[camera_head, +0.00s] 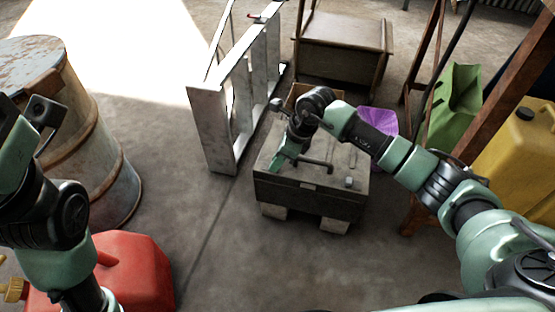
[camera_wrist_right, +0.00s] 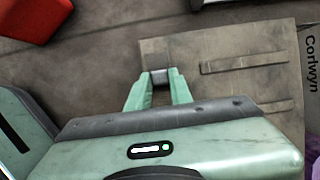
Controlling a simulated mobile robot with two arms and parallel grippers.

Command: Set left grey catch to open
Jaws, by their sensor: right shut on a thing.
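A grey-brown box (camera_head: 305,198) with a flat lid stands on light blocks on the floor in the head view. My right gripper (camera_head: 274,166) reaches down to the left part of its front edge and hides the left catch there. In the right wrist view, the left grey catch (camera_wrist_right: 160,76) shows as a small grey piece between the tips of my right gripper (camera_wrist_right: 158,80), which is shut on it. Whether the catch is open or closed cannot be told. A second small grey catch (camera_head: 349,182) sits at the right of the lid. My left gripper's fingers are not in view.
A dark handle (camera_head: 316,163) lies between the catches. A metal ladder (camera_head: 212,130) stands left of the box, a wooden cabinet (camera_head: 340,48) behind it. A red can (camera_head: 135,270) and rusty drum (camera_head: 105,150) are left; green (camera_head: 455,105) and yellow cans (camera_head: 520,150) are right.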

